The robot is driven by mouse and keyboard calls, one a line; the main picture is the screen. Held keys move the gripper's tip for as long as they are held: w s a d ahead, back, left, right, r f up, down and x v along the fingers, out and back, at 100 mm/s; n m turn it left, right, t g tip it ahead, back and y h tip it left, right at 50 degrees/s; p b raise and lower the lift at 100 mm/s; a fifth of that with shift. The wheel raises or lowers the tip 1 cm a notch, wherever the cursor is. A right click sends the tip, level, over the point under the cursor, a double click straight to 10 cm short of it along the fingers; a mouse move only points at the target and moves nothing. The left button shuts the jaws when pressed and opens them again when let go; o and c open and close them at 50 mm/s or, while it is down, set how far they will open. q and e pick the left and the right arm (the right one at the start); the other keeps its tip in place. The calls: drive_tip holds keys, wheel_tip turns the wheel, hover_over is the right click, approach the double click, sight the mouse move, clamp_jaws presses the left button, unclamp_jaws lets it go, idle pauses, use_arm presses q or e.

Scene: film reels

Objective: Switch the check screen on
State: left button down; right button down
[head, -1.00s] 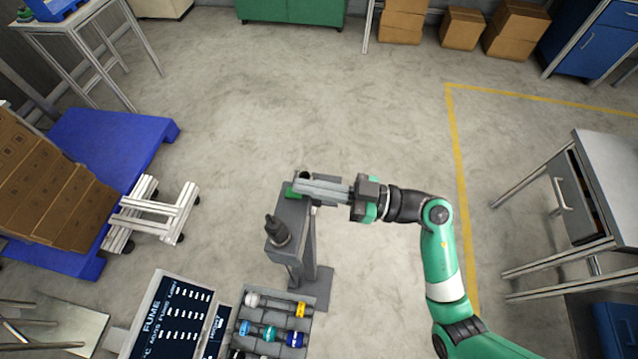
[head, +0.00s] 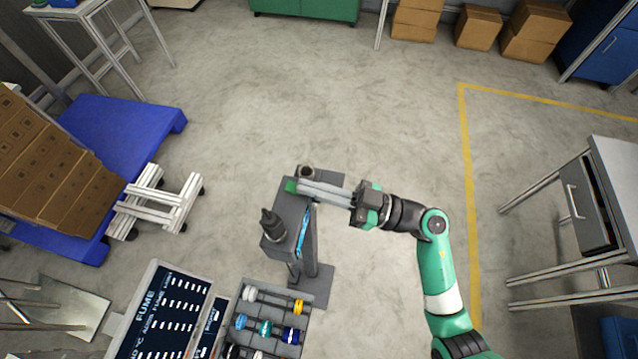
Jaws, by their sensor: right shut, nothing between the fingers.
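A grey stand (head: 277,249) stands on the floor at the centre, carrying a black knobbed post (head: 271,226) and a dark round post (head: 306,172) at its far end. A bright blue strip (head: 304,229), which looks like a lit screen seen edge-on, shows on its right side. My right gripper (head: 300,187) is shut and empty, with its fingertips at a green patch (head: 291,186) on the stand's far end. I cannot tell if they touch it. My left gripper is not in view.
A grey rack (head: 240,300) of coloured reels and a dark menu-like board (head: 165,310) are at the front. A blue pallet (head: 125,130) with cartons and a white trolley (head: 150,205) stand left. A drawer table (head: 615,165) stands right. The floor behind the stand is clear.

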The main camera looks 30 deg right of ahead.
drive_tip(key=r+p, duration=0.2)
drive_tip(key=p, duration=0.1)
drive_tip(key=r+p, duration=0.3)
drive_tip(key=shift+d, duration=0.2)
drive_tip(key=s+d+f, duration=0.4)
drive_tip(key=s+d, duration=0.2)
drive_tip(key=d, duration=0.1)
drive_tip(key=shift+d+f, duration=0.15)
drive_tip(key=shift+f, duration=0.2)
